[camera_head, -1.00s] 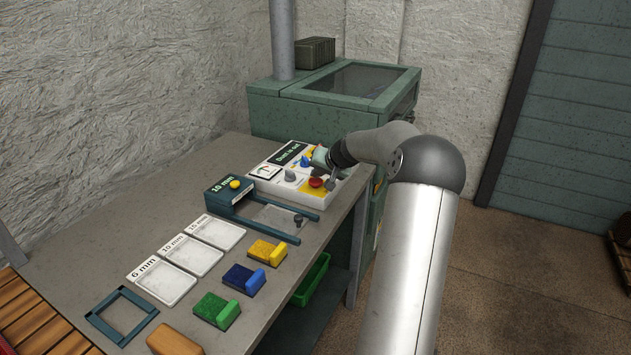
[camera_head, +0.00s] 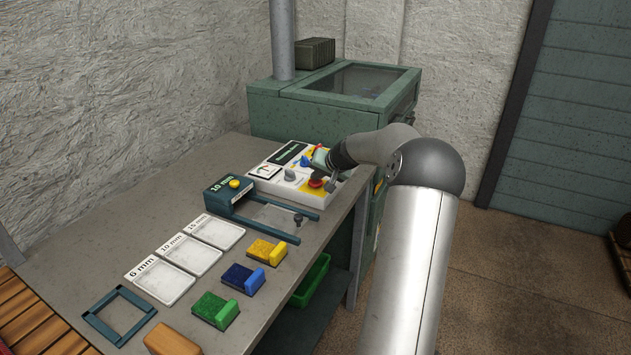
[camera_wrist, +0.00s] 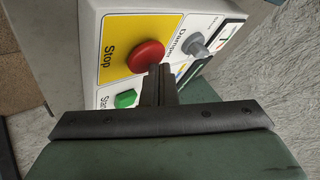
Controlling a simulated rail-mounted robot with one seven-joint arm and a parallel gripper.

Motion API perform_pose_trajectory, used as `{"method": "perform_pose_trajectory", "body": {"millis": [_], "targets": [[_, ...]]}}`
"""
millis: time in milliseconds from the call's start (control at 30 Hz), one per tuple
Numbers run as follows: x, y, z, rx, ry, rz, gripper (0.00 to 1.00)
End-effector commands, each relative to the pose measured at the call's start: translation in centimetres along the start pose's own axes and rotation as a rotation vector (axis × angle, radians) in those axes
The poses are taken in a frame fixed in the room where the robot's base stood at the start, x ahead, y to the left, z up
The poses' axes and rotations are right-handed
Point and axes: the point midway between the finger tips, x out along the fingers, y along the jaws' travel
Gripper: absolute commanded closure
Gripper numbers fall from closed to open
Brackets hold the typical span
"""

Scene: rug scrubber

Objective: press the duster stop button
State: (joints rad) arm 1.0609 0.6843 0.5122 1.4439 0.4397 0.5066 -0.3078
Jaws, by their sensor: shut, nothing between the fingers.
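The red round stop button (camera_wrist: 144,56) sits on a yellow plate marked "Stop" (camera_wrist: 117,50) in the wrist view. In the head view the red button (camera_head: 316,180) is on the white control panel (camera_head: 262,187) at the back of the bench. My gripper (camera_wrist: 160,70) is shut, with its fingertips right at the edge of the button; I cannot tell whether they touch it.
A green start button (camera_wrist: 125,99) and a grey knob (camera_wrist: 194,45) are close to my fingers. A dark display (camera_head: 289,153) is on the panel. A green machine (camera_head: 300,115) stands behind it. A blue frame (camera_head: 272,226), trays (camera_head: 217,232) and several coloured blocks (camera_head: 266,251) lie in front.

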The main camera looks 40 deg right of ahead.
Motion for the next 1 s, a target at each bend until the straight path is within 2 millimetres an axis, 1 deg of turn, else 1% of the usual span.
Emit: {"method": "perform_pose_trajectory", "body": {"millis": [300, 667, 1000], "targets": [[0.0, 0.0, 0.1, 0.0, -0.002, 0.0, 1.0], [-1.2, -0.9, -0.8, -0.001, -0.001, 0.0, 1.0], [-1.3, -0.9, -0.9, 0.0, -0.001, 0.0, 1.0]]}}
